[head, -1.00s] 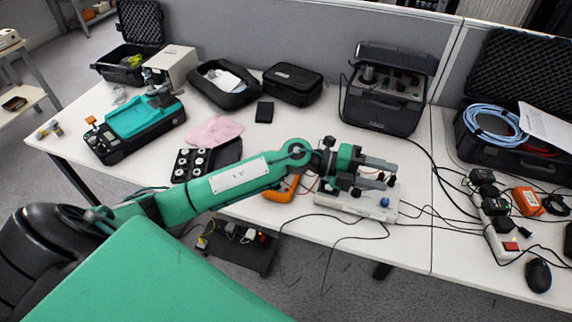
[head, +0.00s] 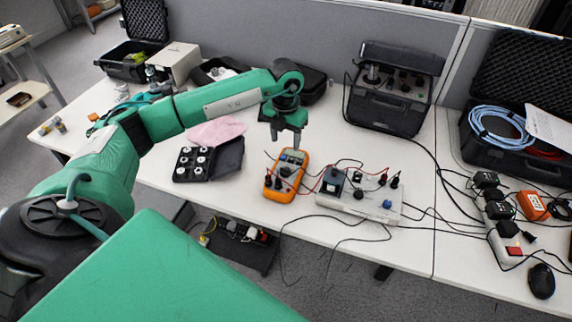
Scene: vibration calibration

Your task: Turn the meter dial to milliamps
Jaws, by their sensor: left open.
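The meter (head: 285,176) is an orange handheld multimeter lying on the white table, with a dark face and a round dial (head: 285,171) in its middle. Test leads plug into its lower end. The dial's setting is too small to read. My left gripper (head: 286,143) is open and empty, pointing down above the far end of the meter, apart from the dial. My right gripper is not in view.
A white board (head: 365,207) with knobs and leads sits right of the meter. A black case of white discs (head: 194,163) lies left. A black instrument box (head: 390,100) stands behind. A power strip (head: 503,232) and mouse (head: 541,281) are at right.

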